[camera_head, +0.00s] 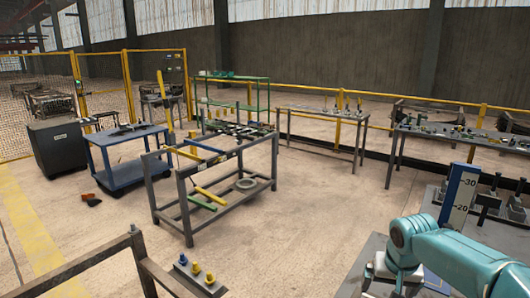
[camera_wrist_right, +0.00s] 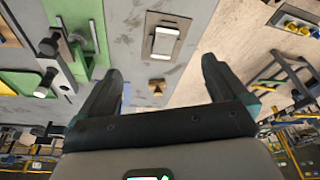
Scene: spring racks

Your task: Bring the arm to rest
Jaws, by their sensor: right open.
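My right arm (camera_head: 455,255) is the teal one that comes in at the lower right of the head view. Its gripper is not clear there. In the right wrist view my right gripper (camera_wrist_right: 160,75) has its two dark fingers wide apart, with nothing between them. Beyond the fingers lies a grey worktop (camera_wrist_right: 120,40) with a white-faced fixture (camera_wrist_right: 165,40) and a small brass-coloured piece (camera_wrist_right: 157,87). The fingers look clear of both, though the distance is hard to tell. My left gripper is in neither view.
A blue upright gauge marked 20 and 30 (camera_head: 459,198) stands beside my right arm. A grey metal rack (camera_head: 187,201) stands mid-floor, a blue cart (camera_head: 130,177) behind it. A fixture with yellow and blue knobs (camera_head: 196,275) is at the bottom. Open floor (camera_head: 310,220) lies between.

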